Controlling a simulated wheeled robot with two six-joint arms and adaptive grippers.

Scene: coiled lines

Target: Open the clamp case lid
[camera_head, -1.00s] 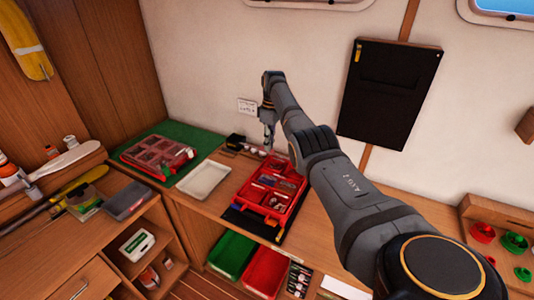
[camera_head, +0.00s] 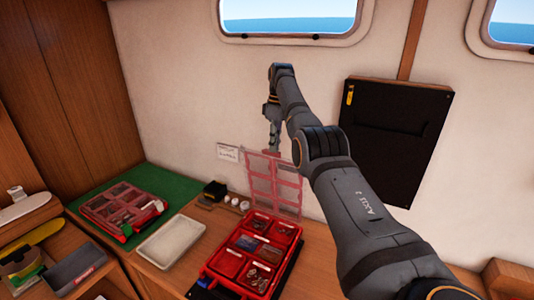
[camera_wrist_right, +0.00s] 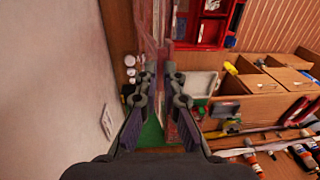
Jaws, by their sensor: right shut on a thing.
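The red clamp case (camera_head: 254,250) stands on the wooden counter, with small parts in its compartments. Its clear, red-framed lid (camera_head: 272,182) stands up nearly vertical at the back of the case, close to the wall. My right gripper (camera_head: 273,143) is at the lid's upper edge and is shut on it. In the right wrist view, the lid (camera_wrist_right: 163,45) runs edge-on between the fingers of my right gripper (camera_wrist_right: 163,82). The case's red tray (camera_wrist_right: 203,30) shows beyond it. My left gripper is in neither view.
A second red case (camera_head: 122,208), lid down, lies on a green mat (camera_head: 165,182). A white tray (camera_head: 171,241) sits between the cases. A dark box (camera_head: 214,191) and several small round items stand behind. A black panel (camera_head: 393,140) hangs on the wall to the right.

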